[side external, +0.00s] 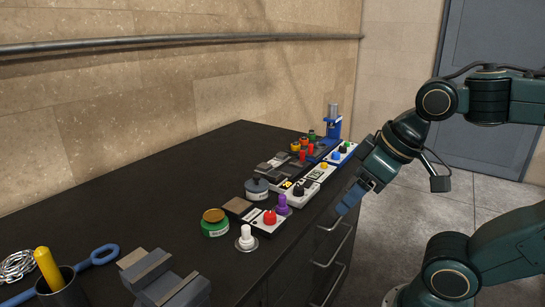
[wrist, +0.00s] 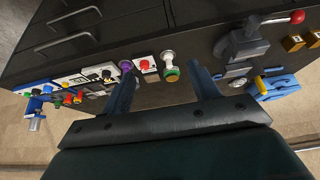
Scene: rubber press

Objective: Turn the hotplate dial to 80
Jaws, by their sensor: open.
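Several flat units with white front panels and knobs stand in a row on the dark bench. One has a red knob (side external: 270,216) with a dark plate behind it; others carry a black knob (side external: 298,190), a yellow knob (side external: 323,166) and a blue knob (side external: 336,156). I cannot tell which is the hotplate dial, and no numbers are readable. My gripper (side external: 349,199) is open and empty, beyond the bench's front edge, apart from the knobs. In the wrist view, my gripper's (wrist: 164,85) fingers are spread, and the red knob (wrist: 145,64) shows between them.
A purple knobbed piece (side external: 282,203) stands close beside the red-knob unit. A green jar (side external: 214,223), a white-topped stamp (side external: 246,238) and a grey lidded pot (side external: 257,187) are nearby. A grey vise-like block (side external: 165,280) and a cup (side external: 66,289) sit in front. The bench's back left is clear.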

